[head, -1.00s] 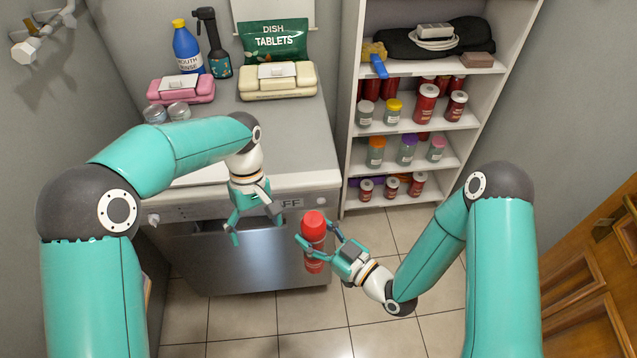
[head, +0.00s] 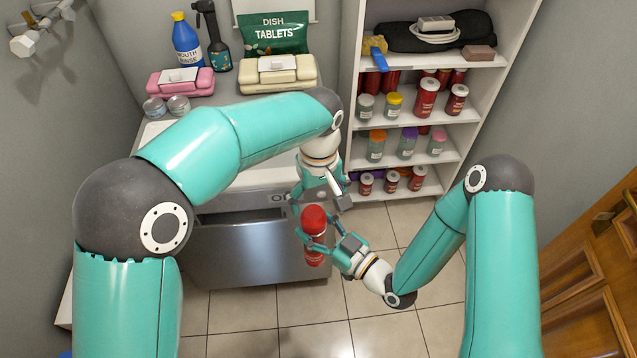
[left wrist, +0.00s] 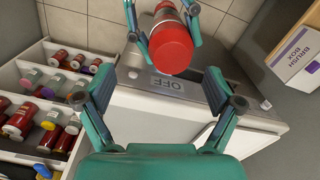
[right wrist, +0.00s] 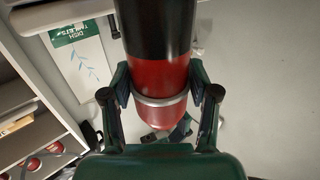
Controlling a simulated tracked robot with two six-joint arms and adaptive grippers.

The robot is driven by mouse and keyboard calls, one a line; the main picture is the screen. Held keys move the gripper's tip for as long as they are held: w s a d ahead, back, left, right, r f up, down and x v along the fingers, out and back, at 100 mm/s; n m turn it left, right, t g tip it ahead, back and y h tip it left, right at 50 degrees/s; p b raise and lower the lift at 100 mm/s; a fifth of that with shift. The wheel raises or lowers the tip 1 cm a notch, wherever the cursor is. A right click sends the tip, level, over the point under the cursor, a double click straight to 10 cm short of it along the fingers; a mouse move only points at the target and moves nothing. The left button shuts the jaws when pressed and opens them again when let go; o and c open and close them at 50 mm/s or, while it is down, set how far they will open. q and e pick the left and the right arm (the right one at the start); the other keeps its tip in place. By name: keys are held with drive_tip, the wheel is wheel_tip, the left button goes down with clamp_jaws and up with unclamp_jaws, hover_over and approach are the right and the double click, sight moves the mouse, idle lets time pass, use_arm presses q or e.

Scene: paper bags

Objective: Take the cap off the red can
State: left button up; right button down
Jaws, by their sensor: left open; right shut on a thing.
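The red can (head: 314,255) stands roughly upright in the air, with its red cap (head: 313,218) on top. My right gripper (head: 321,240) is shut around the can's body below the cap. In the right wrist view the can (right wrist: 160,75) is between the fingers, with a silver ring beside the cap. My left gripper (head: 319,203) is open, just behind and above the cap. In the left wrist view the cap (left wrist: 171,48) lies ahead of its spread fingers and apart from them. The can's far side is hidden.
A grey dishwasher (head: 245,255) stands behind the can. To its right a white shelf (head: 350,130) holds several jars and red cans. A brush box (left wrist: 300,52) shows in the left wrist view. The tiled floor (head: 300,318) in front is clear.

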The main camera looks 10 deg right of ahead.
sight(319, 209)
use_arm(q)
drive_tip(key=shift+f, duration=2.8)
